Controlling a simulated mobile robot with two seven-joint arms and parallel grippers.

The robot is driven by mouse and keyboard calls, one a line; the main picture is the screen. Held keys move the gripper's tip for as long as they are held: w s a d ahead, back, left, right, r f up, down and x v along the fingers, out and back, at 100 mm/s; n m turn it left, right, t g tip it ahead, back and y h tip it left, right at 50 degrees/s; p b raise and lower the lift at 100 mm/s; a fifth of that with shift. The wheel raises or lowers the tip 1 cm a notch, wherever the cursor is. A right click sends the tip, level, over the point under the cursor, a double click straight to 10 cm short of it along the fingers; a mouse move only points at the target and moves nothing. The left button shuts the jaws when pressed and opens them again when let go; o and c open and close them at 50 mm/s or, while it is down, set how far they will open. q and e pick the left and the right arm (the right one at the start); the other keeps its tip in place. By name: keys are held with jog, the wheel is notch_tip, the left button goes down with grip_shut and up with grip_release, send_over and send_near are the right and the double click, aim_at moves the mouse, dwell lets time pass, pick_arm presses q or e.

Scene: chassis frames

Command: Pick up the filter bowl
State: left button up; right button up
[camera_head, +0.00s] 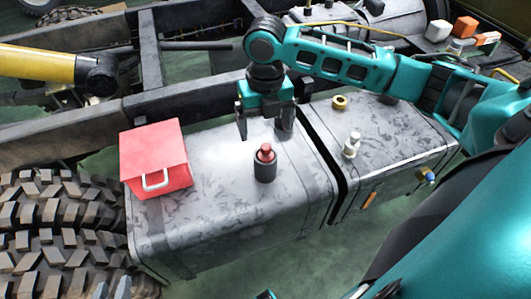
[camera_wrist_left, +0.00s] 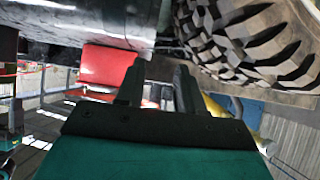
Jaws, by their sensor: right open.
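No item is clearly marked as the filter bowl. A dark cylinder with a red top (camera_head: 265,165) stands upright on the left grey tank. A small whitish bottle-like piece (camera_head: 352,146) stands on the right tank; I cannot tell which one is the bowl. My right gripper (camera_head: 265,128) is open and points down, behind the dark cylinder in the picture. Nothing shows between its fingers. My left gripper (camera_wrist_left: 158,88) is open and empty in the left wrist view, with the tyre beyond it; neither piece shows there.
A red box with a pale handle (camera_head: 156,160) sits on the left tank (camera_head: 215,235). A brass ring (camera_head: 340,102) lies on the right tank (camera_head: 405,135). A dark gap separates the tanks. Large tyres (camera_head: 60,225) stand at left. A frame rail (camera_head: 200,90) runs behind.

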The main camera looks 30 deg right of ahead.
aim_at(266, 146)
jog(key=shift+w+d, duration=0.1)
jog(key=shift+d, duration=0.2)
notch_tip(266, 146, down, 7)
jog(key=shift+r+b, duration=0.15)
jog(key=shift+b, duration=0.85)
jog(key=shift+f, duration=0.75)
notch_tip(266, 146, down, 4)
jog(key=shift+w+f+b, duration=0.1)
jog(key=shift+f+b, duration=0.05)
jog(key=shift+b, duration=0.8)
pick_arm(q)
jog(key=f, duration=0.3)
jog(key=shift+w+d, duration=0.15)
jog(key=shift+d, duration=0.15)
pick_arm(e)
jog(key=shift+c, duration=0.3)
